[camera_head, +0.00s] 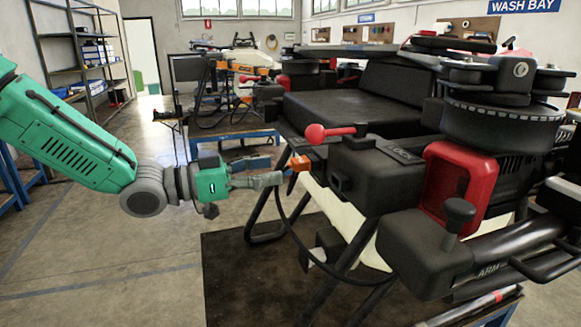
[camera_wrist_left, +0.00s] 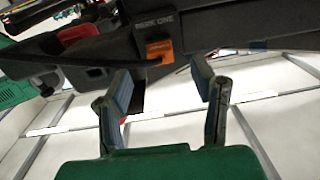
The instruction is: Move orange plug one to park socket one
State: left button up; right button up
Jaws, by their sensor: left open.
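The orange plug one (camera_head: 299,163) is at the near left corner of the black drone body, with a black cable hanging from it. In the left wrist view the orange plug (camera_wrist_left: 160,50) sits against the dark body directly below a label that seems to read PARK ONE (camera_wrist_left: 154,24). The park socket itself is hidden behind the plug. My left gripper (camera_head: 275,171) is open, its fingers pointing at the plug from the left. In the left wrist view the open left gripper (camera_wrist_left: 163,72) has its fingertips either side of and short of the plug, apart from it. My right gripper is out of view.
The drone (camera_head: 375,155) fills the right side, with a red-knobbed lever (camera_head: 316,134) just above the plug and a red bracket (camera_head: 460,187) to its right. The black cable (camera_head: 283,215) loops below the gripper. Open floor (camera_head: 110,245) lies left.

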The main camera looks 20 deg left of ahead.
pick_arm(q)
jog(key=v, duration=0.6)
jog(key=shift+d, duration=0.1)
jog(key=shift+f, duration=0.1)
dwell(0.5)
